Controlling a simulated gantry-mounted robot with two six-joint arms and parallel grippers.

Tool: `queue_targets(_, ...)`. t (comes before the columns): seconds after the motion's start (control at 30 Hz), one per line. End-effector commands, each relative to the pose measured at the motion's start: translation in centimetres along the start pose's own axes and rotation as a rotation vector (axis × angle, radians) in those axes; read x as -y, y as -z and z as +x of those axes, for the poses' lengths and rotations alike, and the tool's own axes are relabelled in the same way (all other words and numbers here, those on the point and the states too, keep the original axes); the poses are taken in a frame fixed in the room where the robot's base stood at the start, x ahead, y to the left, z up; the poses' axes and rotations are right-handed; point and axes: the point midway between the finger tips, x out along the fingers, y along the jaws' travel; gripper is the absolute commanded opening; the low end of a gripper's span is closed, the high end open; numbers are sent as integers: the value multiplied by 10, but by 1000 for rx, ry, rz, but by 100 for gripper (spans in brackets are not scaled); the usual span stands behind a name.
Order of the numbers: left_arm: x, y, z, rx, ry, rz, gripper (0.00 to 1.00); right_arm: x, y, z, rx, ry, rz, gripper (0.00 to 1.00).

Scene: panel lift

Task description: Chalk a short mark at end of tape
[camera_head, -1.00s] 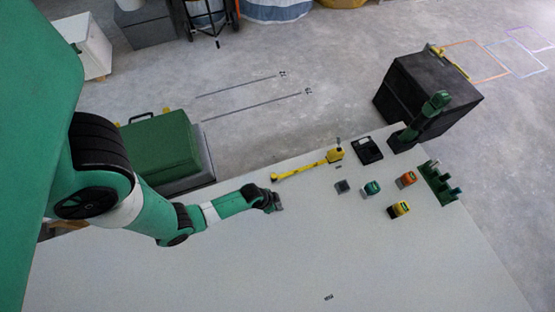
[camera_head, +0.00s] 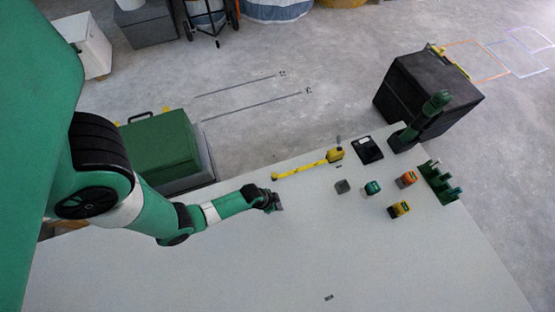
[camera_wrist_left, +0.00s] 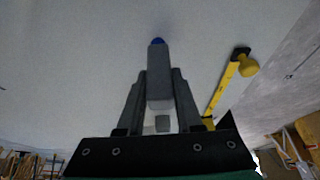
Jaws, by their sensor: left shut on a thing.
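The yellow tape (camera_head: 302,168) lies pulled out on the pale panel, with its yellow case (camera_head: 335,154) at the right end and its free end at the left. It also shows in the wrist view (camera_wrist_left: 225,88), to the right of my gripper. My left gripper (camera_head: 272,202) is just below the tape's free end in the head view, apart from it. In the wrist view it is shut (camera_wrist_left: 159,98) on a grey chalk holder (camera_wrist_left: 159,75) with a blue tip (camera_wrist_left: 158,42). I cannot tell whether the tip touches the panel.
The panel's lower middle is mostly clear.

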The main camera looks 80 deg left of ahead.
Motion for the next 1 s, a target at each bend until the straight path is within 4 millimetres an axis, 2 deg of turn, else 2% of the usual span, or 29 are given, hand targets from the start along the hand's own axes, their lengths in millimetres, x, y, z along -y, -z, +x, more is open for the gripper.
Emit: queue_targets(1.0, 0, -3, 6, 0, 0, 0, 0, 0, -3, -3, 0, 0, 0, 100)
